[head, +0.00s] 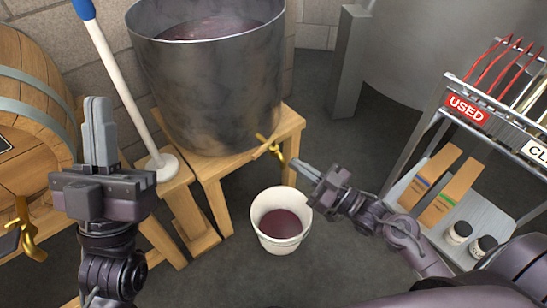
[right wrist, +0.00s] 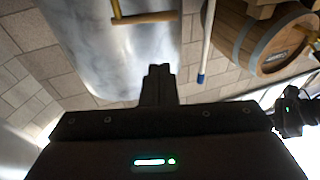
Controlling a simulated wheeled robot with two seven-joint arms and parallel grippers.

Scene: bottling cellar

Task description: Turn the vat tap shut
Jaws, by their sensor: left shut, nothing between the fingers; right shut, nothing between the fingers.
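The steel vat (head: 205,95) holds dark red liquid and stands on a wooden stand (head: 215,165). Its brass tap (head: 272,147) sticks out low on the front right. My right gripper (head: 303,166) is shut and empty, its fingertips just right of the tap with a small gap seeming to remain. In the right wrist view the shut fingers (right wrist: 158,84) point at the vat wall (right wrist: 110,60), with a yellow bar above; I cannot tell whether it is tap or stand. My left gripper (head: 98,125) is shut and empty at the left, pointing up, far from the tap.
A white bucket (head: 282,232) with red liquid stands on the floor below the tap. A barrel (head: 30,110) is at the left. A blue-ended pole (head: 115,75) leans by the vat. A rack with a USED label (head: 466,108) stands right.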

